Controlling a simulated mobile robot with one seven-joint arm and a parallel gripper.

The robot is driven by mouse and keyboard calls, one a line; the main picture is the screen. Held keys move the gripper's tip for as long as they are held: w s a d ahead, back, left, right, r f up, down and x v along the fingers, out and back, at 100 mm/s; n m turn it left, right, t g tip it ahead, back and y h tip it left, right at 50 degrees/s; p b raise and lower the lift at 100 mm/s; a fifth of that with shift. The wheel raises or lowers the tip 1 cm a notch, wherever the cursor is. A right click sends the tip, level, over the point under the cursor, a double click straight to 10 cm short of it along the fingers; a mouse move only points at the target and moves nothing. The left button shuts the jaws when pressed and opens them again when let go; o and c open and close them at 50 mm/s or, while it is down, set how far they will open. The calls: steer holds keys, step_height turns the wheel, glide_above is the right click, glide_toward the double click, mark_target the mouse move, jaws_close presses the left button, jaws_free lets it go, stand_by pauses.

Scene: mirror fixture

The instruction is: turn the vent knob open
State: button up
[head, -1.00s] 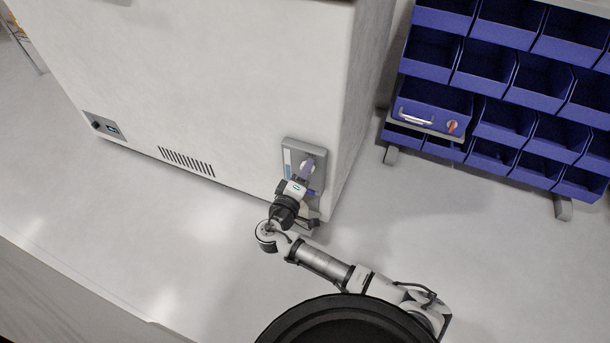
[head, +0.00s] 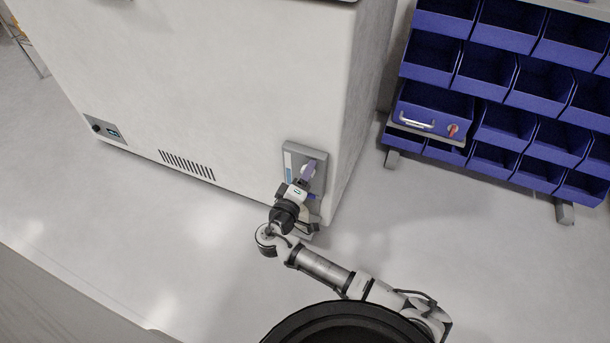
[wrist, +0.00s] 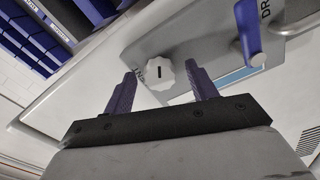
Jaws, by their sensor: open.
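The vent knob (wrist: 160,74) is a white, scalloped dial with a dark slot at its centre, partly lettered beside it. It sits on a grey panel (wrist: 205,42), which also shows low on the white cabinet's corner in the head view (head: 290,150). My gripper (wrist: 160,70) is open, with one blue-purple finger to each side of the knob in the wrist view. I cannot tell whether the fingers touch it. In the head view my gripper (head: 301,185) is close to the panel and covers part of it.
A blue lever (wrist: 248,36) with "DR" lettering beside it is right of the knob. The white cabinet (head: 200,80) fills the left and middle. A rack of blue bins (head: 490,75) stands at right. Floor between them is clear.

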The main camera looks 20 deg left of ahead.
steer(key=o, duration=0.5)
step_height(320, 180, up, 8)
steer(key=shift+w+f+p, duration=0.1)
steer(key=shift+f+p, duration=0.05)
steer(key=shift+p, duration=0.9)
step_height(320, 180, up, 12)
steer(key=shift+r+p, duration=0.2)
steer(key=shift+p, duration=0.95)
steer(key=c, duration=0.5)
